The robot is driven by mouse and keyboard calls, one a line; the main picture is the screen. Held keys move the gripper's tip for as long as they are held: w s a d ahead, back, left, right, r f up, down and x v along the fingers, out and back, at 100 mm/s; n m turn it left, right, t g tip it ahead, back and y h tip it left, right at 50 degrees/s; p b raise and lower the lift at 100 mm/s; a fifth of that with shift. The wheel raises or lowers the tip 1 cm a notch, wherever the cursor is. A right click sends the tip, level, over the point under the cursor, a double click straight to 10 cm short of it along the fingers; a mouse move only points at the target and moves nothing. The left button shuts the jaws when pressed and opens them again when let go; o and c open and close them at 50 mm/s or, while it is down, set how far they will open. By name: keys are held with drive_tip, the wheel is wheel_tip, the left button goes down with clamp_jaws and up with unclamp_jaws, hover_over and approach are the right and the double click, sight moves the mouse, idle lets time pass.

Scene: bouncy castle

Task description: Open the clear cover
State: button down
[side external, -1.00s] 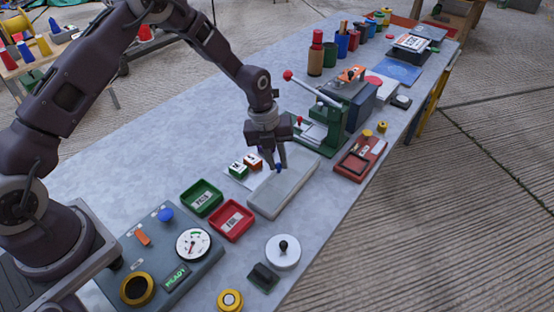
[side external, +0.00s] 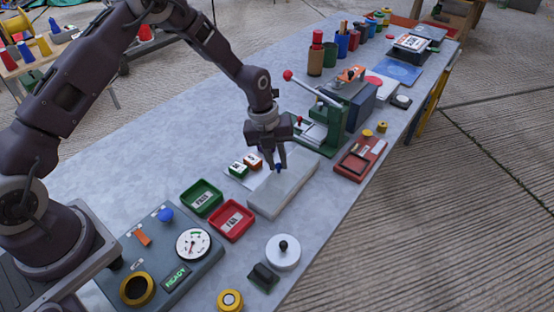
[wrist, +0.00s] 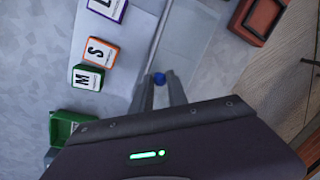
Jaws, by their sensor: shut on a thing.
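The clear cover (side external: 285,186) is a long, low, see-through box on the grey table, just in front of the lettered blocks. A small blue knob (side external: 278,167) sits at its edge and also shows in the wrist view (wrist: 159,78). My gripper (side external: 279,168) reaches down from above, its fingertips shut on the blue knob. In the wrist view the two fingers (wrist: 160,84) lie on either side of the knob. The cover's see-through panel (wrist: 187,35) spreads beyond the fingers there. I cannot tell whether the cover is raised at all.
Lettered blocks (wrist: 98,53) stand beside the cover. A green tray (side external: 201,198) and a red tray (side external: 231,221) lie to its left. A green lever press (side external: 330,120) stands behind, and a red box (side external: 360,160) lies to the right. The table's right edge is near.

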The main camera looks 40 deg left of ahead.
sight(295, 183)
drive_tip(key=d, duration=0.7)
drive_tip(key=shift+w+d, duration=0.15)
drive_tip(key=shift+w, duration=0.05)
drive_tip(key=c, duration=1.3)
unclamp_jaws()
wheel_tip(295, 183, up, 7)
drive_tip(key=a, duration=0.1)
drive_tip(key=shift+s, duration=0.4)
